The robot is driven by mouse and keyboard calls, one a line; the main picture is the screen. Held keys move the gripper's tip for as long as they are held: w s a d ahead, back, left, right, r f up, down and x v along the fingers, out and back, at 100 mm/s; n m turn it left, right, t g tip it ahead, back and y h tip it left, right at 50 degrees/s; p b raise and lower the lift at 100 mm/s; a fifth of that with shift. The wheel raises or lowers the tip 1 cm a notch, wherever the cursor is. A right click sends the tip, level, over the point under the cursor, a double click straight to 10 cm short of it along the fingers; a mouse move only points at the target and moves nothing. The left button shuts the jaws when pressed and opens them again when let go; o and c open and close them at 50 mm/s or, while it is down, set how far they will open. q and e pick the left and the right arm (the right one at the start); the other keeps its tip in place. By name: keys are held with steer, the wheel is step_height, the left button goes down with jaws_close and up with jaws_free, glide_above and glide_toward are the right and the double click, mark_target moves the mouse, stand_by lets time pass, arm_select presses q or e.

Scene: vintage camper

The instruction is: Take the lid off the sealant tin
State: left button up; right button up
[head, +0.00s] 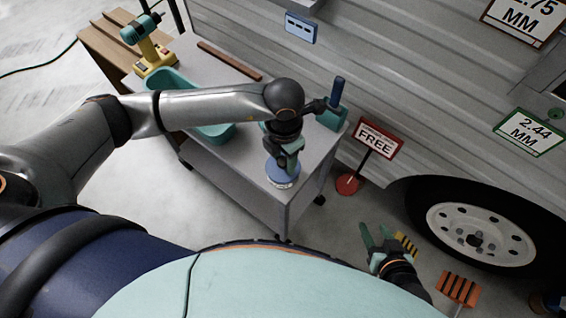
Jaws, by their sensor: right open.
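The sealant tin (283,185) stands at the near right corner of the grey cart top; a blue top that looks like its lid (271,174) shows, with a pale side below. My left gripper (287,168) points down right over the tin, its fingers at the lid. The wrist hides part of the lid, and I cannot tell whether the fingers are closed on it. My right gripper (376,234) is open and empty, low over the floor to the right of the cart.
A FREE sign (374,140), camper wheel (475,234) and orange chock (458,288) are right.

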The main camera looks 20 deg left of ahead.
arm_select(q)
jaws_close()
stand_by(0.4)
